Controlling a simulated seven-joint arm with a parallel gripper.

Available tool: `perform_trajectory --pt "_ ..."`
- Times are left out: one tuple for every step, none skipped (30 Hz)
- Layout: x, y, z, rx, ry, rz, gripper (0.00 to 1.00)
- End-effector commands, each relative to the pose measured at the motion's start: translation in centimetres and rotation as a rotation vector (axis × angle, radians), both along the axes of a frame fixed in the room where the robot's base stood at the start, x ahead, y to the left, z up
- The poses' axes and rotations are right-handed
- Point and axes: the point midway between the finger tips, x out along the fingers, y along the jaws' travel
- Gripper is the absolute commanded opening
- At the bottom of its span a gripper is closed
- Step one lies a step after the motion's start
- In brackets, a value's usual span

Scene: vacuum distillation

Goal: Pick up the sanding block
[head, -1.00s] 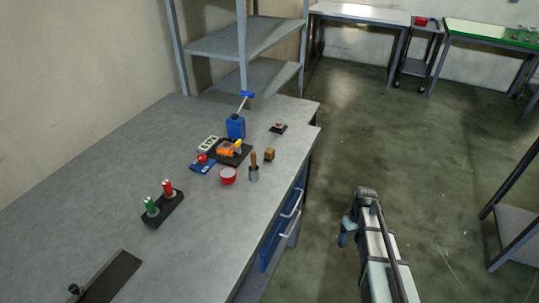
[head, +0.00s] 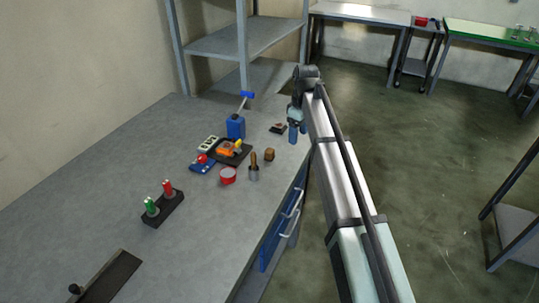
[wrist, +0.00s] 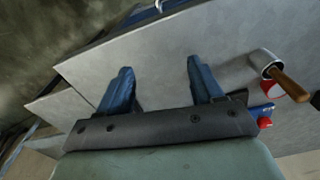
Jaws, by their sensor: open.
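A brush in a metal cup (head: 253,174) and a red tin (head: 228,176) stand near the block. A dark tray (head: 243,157) with orange items, a blue bottle (head: 236,127) and a small dark item (head: 278,128) are behind.

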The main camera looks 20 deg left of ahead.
Motion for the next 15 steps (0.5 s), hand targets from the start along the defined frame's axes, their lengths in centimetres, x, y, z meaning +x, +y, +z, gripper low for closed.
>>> perform_trajectory --pt "-0.7 2.1 1.6 -0.006 -0.003 0.039 0.66" --pt "-1.3 3.1 2.3 -0.011 -0.004 0.059 0.66" --pt "-1.9 4.2 3.1 -0.017 -0.002 0.082 0.66" --pt "-2.4 4.9 3.7 -0.021 -0.002 0.098 0.66" --pt "-2.9 5.6 4.2 -0.024 -0.003 0.112 0.66" --pt "-3.3 6.3 4.8 -0.028 -0.003 0.129 0.66" --pt "-3.7 6.8 5.1 -0.032 -0.001 0.140 0.66" --pt "-4.0 7.2 5.4 -0.035 -0.001 0.148 0.66" --pt "-4.3 7.6 5.8 -0.037 -0.002 0.157 0.66" --pt "-4.5 7.9 6.0 -0.039 -0.002 0.162 0.66" --pt "-4.7 8.0 6.1 -0.040 -0.002 0.166 0.66" --pt "-4.8 8.2 6.1 -0.041 -0.002 0.170 0.66" --pt "-4.9 8.3 6.0 -0.042 -0.001 0.172 0.66" --pt "-5.0 8.3 5.7 -0.043 -0.001 0.173 0.66" --pt "-5.0 8.3 5.3 -0.043 0.000 0.173 0.66"
